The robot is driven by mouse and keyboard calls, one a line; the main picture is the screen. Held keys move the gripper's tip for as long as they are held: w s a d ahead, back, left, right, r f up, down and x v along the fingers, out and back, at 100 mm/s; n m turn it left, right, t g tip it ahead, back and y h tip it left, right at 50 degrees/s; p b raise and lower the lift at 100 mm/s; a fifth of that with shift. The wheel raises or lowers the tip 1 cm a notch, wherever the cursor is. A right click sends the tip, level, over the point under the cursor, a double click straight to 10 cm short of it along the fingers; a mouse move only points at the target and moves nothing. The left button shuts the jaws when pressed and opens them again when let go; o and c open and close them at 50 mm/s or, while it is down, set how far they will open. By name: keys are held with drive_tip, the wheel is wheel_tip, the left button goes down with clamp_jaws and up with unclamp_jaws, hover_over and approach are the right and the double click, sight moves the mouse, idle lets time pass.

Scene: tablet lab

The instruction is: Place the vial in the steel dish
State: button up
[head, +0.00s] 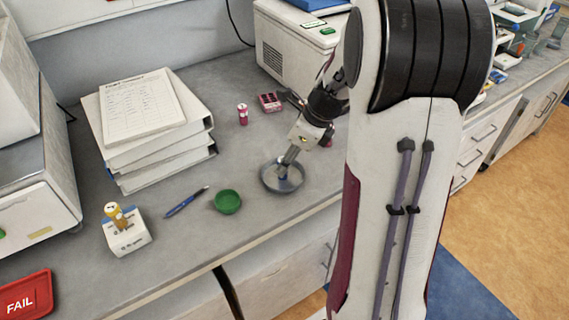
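The steel dish (268,184) is a shallow round grey dish on the bench, right of a green bowl. My gripper (284,171) points down with its fingertips inside the dish's outline. A small bluish thing shows at the fingertips, low in the dish; I cannot tell whether it is the vial or part of the gripper. Whether the fingers are open or shut is too small to see. A small red-and-white vial-like cylinder (243,114) stands upright on the bench behind the dish, clear of my gripper.
The green bowl (228,202) and a blue pen (186,202) lie left of the dish. A white block (126,238) holds a yellow-capped item. Stacked binders (160,160), a red FAIL tray (22,298) and a pink rack (270,102) are nearby. My arm hides bench to the right.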

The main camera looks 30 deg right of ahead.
drive_tip(key=v, duration=0.9)
idle(0.5)
drive_tip(key=s+a+r+n+t+h, duration=0.1)
drive_tip(key=s+a+r+n, duration=0.1)
drive_tip(key=s+a+n, duration=0.7)
drive_tip(key=s+a+r+n+t+h, duration=0.1)
drive_tip(key=s+a+r+n, duration=0.2)
drive_tip(key=s+a+n, duration=0.6)
drive_tip(key=a+n, duration=0.1)
drive_tip(key=n, duration=1)
drive_tip(key=shift+s, duration=0.4)
